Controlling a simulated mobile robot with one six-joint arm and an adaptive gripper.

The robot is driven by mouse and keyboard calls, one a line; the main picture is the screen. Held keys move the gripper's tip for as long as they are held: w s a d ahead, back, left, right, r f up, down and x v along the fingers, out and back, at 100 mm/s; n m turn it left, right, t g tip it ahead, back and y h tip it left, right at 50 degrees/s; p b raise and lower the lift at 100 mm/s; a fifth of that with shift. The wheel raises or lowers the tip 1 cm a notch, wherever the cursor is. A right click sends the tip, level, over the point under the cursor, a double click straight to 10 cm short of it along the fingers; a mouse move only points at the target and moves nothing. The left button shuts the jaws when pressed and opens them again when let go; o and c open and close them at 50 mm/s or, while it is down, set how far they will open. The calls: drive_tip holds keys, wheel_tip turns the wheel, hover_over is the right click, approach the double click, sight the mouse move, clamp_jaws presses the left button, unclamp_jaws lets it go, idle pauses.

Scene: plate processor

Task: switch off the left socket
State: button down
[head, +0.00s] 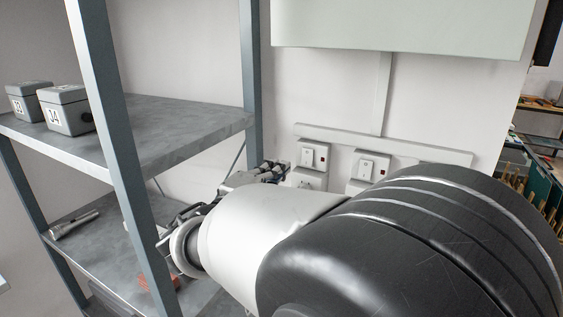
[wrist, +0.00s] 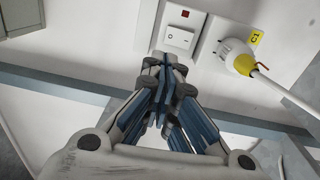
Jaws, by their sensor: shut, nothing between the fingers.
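The left socket's switch unit (head: 313,155) is on the back wall, with a white rocker and a small red light. In the wrist view a white rocker switch (wrist: 180,37) with a red light sits just beyond my fingertips. My gripper (wrist: 165,62) is shut and empty. Its tips overlap the near edge of the switch plate, just short of the rocker; I cannot tell whether they touch. In the head view my gripper (head: 284,168) is just left of the left switch unit. The rocker's on or off position is unclear.
A yellow-and-white plug (wrist: 238,58) with a cable sits beside the switch in the wrist view. The right switch unit (head: 373,165) is on the same wall. A grey shelf rack (head: 250,60) stands close on the left, with numbered boxes (head: 68,108). A pale cabinet (head: 400,25) hangs above.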

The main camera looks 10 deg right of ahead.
drive_tip(key=shift+r+v, duration=0.2)
drive_tip(key=shift+v, duration=0.75)
drive_tip(key=shift+r+v, duration=0.2)
drive_tip(key=shift+v, duration=0.7)
drive_tip(key=shift+s, duration=0.15)
drive_tip(key=shift+d, duration=0.15)
drive_tip(key=s+d+f+m+g+y, duration=0.1)
drive_tip(key=s+d+f+m+g, duration=0.25)
drive_tip(key=s+d, duration=0.4)
drive_tip(key=s+d+f+m+g, duration=0.2)
drive_tip(key=s+d+f+g, duration=0.25)
drive_tip(key=s+d, duration=0.35)
drive_tip(key=s+f+m+g+y, duration=0.2)
drive_tip(key=s+f+g+y, duration=0.15)
drive_tip(key=s, duration=0.45)
drive_tip(key=s+a+f+m+t+y, duration=0.1)
drive_tip(key=s+a+f+m+y, duration=0.2)
drive_tip(key=s+a+y, duration=0.3)
drive_tip(key=shift+s+a+f+y, duration=0.2)
drive_tip(key=shift+a+f+y, duration=0.2)
drive_tip(key=shift+a, duration=0.2)
